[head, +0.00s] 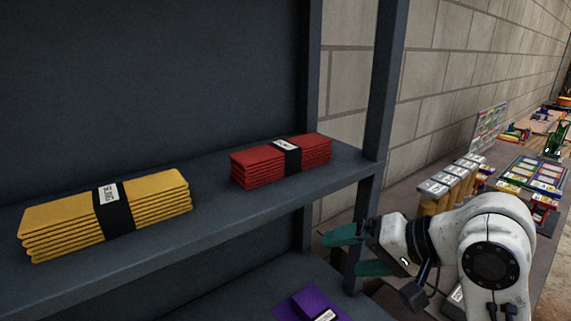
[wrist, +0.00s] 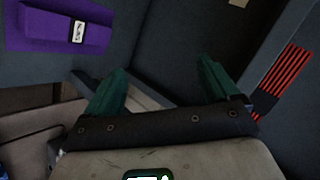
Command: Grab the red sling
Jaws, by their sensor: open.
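The red sling (head: 257,167) is a folded stack with a black band and white label. It lies on the upper shelf, near the shelf's right end. In the wrist view a red striped stack with a dark band (wrist: 286,72), which looks like the same sling, shows at the right edge, apart from my fingers. My gripper (head: 342,251) is in front of the shelf's right post, lower than the red sling and to its right. Its two green fingers are apart, with nothing between them in the wrist view (wrist: 160,92).
A yellow sling (head: 65,220) lies on the same shelf (head: 215,210) to the left. A purple sling (head: 307,301) lies on the lower shelf. The shelf's right post (head: 384,85) stands beside the red sling. A cluttered table (head: 545,225) stands behind my arm along the block wall.

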